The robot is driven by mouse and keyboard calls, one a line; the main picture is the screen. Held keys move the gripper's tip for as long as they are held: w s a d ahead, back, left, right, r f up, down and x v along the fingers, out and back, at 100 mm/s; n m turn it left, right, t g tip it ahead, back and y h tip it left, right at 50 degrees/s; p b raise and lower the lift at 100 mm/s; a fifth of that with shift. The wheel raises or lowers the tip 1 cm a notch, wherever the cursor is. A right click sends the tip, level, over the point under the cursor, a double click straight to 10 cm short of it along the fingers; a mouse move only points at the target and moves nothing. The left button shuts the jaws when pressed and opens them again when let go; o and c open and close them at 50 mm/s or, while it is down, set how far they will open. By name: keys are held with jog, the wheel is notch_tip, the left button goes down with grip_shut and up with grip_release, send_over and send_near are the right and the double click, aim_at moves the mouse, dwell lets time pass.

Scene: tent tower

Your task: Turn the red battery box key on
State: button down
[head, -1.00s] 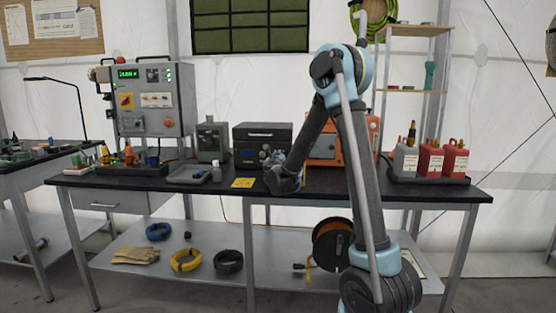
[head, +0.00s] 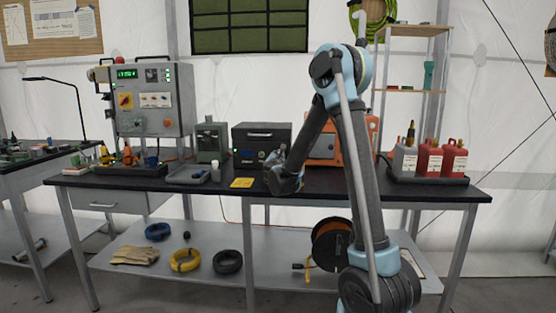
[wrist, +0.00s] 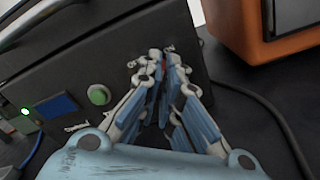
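The battery box is a dark box (head: 262,131) with a top handle, standing on the black bench. My gripper (head: 277,157) is at the right part of its front face. In the wrist view my gripper's fingers (wrist: 163,62) are drawn close together against the box front (wrist: 75,65). A small bit of the red key (wrist: 163,69) shows between the fingertips, which mostly hide it. The fingers look closed around it; its exact angle cannot be told.
An orange unit (head: 324,146) stands close on the right, partly behind my arm. A black cable (wrist: 265,108) lies on the bench there.

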jog(key=shift+d+m, duration=0.1)
jog(key=shift+m, duration=0.7)
jog(key=c, duration=1.8)
grip_release()
jog(key=shift+f, duration=0.1)
jog(key=s, duration=1.1)
jog(key=shift+s+a, duration=0.2)
jog(key=shift+s, duration=0.2)
